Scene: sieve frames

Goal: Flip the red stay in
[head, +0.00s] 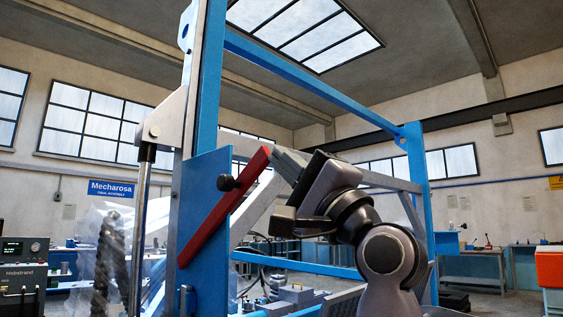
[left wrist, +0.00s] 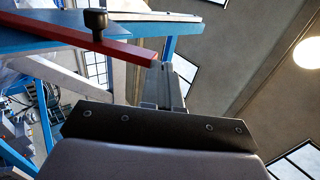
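The red stay (head: 224,205) is a flat red bar on a blue upright plate of the frame. It slants from lower left to upper right, with a black knob (head: 229,183) on it. In the left wrist view the stay (left wrist: 75,38) crosses the upper left, with its knob (left wrist: 96,20) on top. My left gripper (head: 281,157) is at the stay's upper right end. In the left wrist view its fingers (left wrist: 163,72) look closed together just beside that end, with no red visible between them. I cannot tell whether they touch it. My right gripper is out of view.
The blue frame (head: 417,190) rises around the arm, with a top rail (head: 300,85) above and behind it. A silver rod (head: 141,225) stands at left. Workbenches (head: 480,265) line the back. Room right of the gripper looks open.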

